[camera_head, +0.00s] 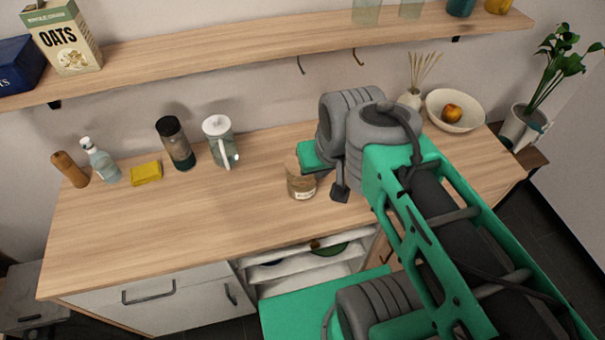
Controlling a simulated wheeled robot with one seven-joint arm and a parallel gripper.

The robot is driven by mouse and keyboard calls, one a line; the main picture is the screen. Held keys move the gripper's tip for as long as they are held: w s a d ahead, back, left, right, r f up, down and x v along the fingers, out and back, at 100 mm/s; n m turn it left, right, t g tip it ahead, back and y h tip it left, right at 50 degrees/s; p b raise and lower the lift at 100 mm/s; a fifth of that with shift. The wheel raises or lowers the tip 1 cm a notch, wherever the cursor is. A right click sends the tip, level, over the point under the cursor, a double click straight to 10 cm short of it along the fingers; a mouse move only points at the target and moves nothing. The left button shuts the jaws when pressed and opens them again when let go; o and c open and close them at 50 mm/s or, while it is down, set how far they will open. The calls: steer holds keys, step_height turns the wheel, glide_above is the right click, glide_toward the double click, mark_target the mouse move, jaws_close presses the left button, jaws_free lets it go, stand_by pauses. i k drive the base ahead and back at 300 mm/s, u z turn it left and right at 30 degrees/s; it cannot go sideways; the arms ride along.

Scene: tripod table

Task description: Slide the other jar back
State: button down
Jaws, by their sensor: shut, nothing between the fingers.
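A small brown jar with a pale label (301,186) stands upright on the wooden counter (200,220), near the middle and towards the front edge. My gripper (340,190) is just right of the jar, low over the counter, shut and empty. I cannot tell whether it touches the jar. My arm covers the counter to the right of the gripper, so no second jar of this kind is visible there.
Along the back stand a glass pitcher (220,142), a dark-lidded canister (175,143), a yellow sponge (146,173), a spray bottle (99,160) and a wooden mill (70,169). A fruit bowl (440,116) is at right. A shelf (230,42) hangs above. The left front counter is clear.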

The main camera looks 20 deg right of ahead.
mark_target(299, 190)
steer(key=z, duration=0.9)
steer(key=k, duration=1.2)
steer(key=u, duration=1.4)
steer(key=i, duration=0.5)
steer(key=u, duration=0.05)
